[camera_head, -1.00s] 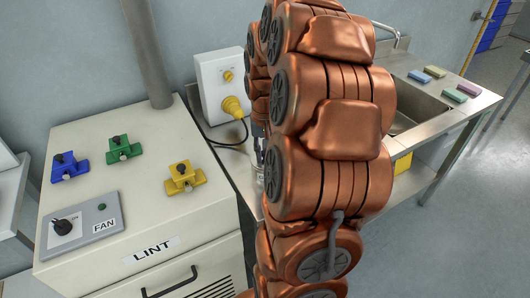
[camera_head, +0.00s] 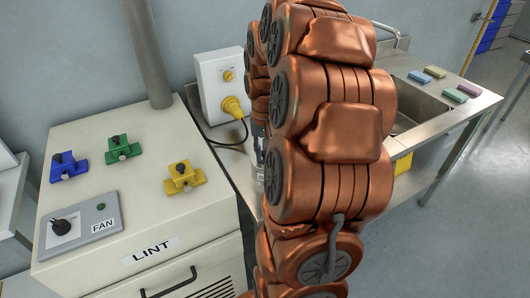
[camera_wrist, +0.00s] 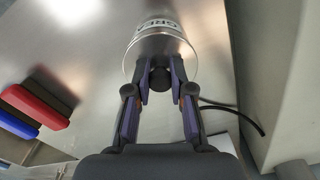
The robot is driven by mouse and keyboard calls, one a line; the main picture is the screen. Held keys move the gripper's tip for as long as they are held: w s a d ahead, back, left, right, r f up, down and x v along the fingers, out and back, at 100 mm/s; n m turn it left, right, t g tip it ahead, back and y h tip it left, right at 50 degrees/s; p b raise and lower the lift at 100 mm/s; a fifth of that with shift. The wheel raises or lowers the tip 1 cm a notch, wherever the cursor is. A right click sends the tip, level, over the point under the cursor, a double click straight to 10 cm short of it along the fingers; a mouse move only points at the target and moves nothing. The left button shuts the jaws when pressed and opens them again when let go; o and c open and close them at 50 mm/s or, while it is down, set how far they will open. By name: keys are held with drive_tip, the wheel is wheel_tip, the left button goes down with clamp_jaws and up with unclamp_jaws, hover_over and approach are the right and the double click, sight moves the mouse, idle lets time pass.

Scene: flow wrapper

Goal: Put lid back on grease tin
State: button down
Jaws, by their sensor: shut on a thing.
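My gripper (camera_wrist: 160,84) is shut on a black knob (camera_wrist: 160,77) in the wrist view. The knob appears to belong to the round silver lid (camera_wrist: 160,45). The silver grease tin (camera_wrist: 162,20) shows just beyond, with part of its dark lettering in view. The lid and tin line up closely in this view; I cannot tell whether the lid is seated or just above the rim. In the head view my copper arm hides most of the gripper and tin.
A red block (camera_wrist: 35,105) and a blue block (camera_wrist: 18,122) lie left on the steel surface. A black cable (camera_wrist: 235,112) runs at right. The head view shows the lint cabinet (camera_head: 80,262), a wall box with a yellow plug (camera_head: 233,106), and a sink (camera_head: 415,105).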

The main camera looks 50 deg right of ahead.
drive_tip(key=c, duration=0.9)
unclamp_jaws()
drive_tip(key=shift+c, duration=0.2)
drive_tip(key=shift+o, duration=0.2)
drive_tip(key=o, duration=0.4)
drive_tip(key=shift+o, duration=0.2)
drive_tip(key=shift+r+p, duration=0.45)
drive_tip(key=shift+r, duration=3.05)
clamp_jaws()
